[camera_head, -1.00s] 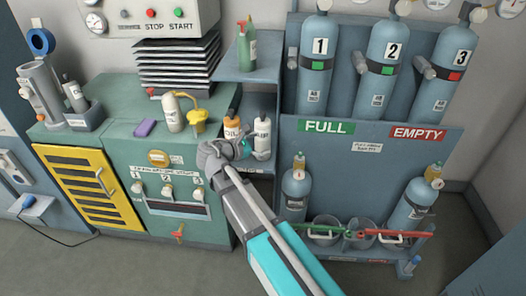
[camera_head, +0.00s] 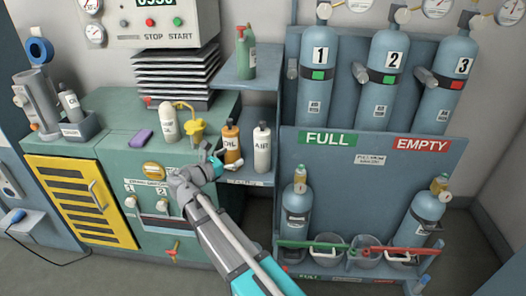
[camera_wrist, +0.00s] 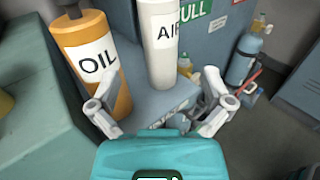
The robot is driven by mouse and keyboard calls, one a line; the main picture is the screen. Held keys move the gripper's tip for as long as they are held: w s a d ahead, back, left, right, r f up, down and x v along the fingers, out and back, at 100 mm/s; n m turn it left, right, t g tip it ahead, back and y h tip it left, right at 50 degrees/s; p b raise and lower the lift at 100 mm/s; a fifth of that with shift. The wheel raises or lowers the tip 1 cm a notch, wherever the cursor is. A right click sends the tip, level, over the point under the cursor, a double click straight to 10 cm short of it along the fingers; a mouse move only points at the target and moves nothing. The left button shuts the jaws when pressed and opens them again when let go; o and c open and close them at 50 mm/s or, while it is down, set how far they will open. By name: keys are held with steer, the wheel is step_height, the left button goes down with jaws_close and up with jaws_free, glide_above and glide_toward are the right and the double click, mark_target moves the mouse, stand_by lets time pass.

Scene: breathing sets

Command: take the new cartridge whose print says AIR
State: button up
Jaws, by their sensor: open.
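The white cartridge printed AIR (camera_head: 262,148) stands upright on the lower side shelf, right of the orange OIL bottle (camera_head: 231,143). In the wrist view the AIR cartridge (camera_wrist: 160,45) stands ahead of my gripper, near the middle, its top cut off by the frame. The OIL bottle (camera_wrist: 92,65) stands to its left there. My gripper (camera_wrist: 158,108) is open, with its fingers spread apart and nothing between them. In the head view my gripper (camera_head: 212,165) is left of and in front of both containers, apart from the AIR cartridge.
A white bottle (camera_head: 167,122), a yellow fitting (camera_head: 192,128) and a purple block (camera_head: 142,137) are on the green cabinet at left. A green bottle (camera_head: 246,55) stands on the upper shelf. The FULL/EMPTY cylinder rack (camera_head: 400,170) is to the right.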

mark_target(256, 142)
steer(key=shift+x, duration=4.15)
steer(key=shift+x, duration=2.65)
steer(key=shift+f, duration=0.1)
steer(key=c, duration=1.1)
